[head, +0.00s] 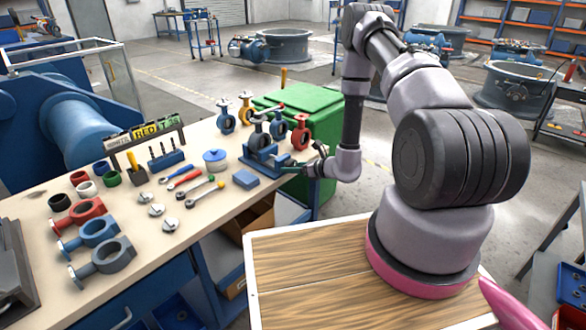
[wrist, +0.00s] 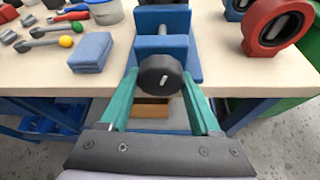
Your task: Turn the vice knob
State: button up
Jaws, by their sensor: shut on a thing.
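The blue vice (head: 262,157) stands at the right edge of the workbench, with a grey valve body held in it in the head view. In the wrist view the vice (wrist: 160,45) shows at the top middle, with its dark round knob (wrist: 160,75) facing me at the bench edge. My gripper (wrist: 158,90) has its two teal fingers on either side of the knob, shut on it. In the head view my gripper (head: 294,167) reaches the vice from the right; the knob is too small to make out there.
A green bin (head: 322,112) stands beyond the bench.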

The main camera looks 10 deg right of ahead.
jog(key=shift+s+f+n+h, duration=0.1)
jog(key=shift+n+h, duration=0.2)
dwell(0.4)
jog(key=o, duration=1.4)
jog(key=shift+d, duration=0.1)
jog(key=v, duration=1)
jog(key=shift+s+d, duration=0.15)
jog(key=shift+s, duration=0.15)
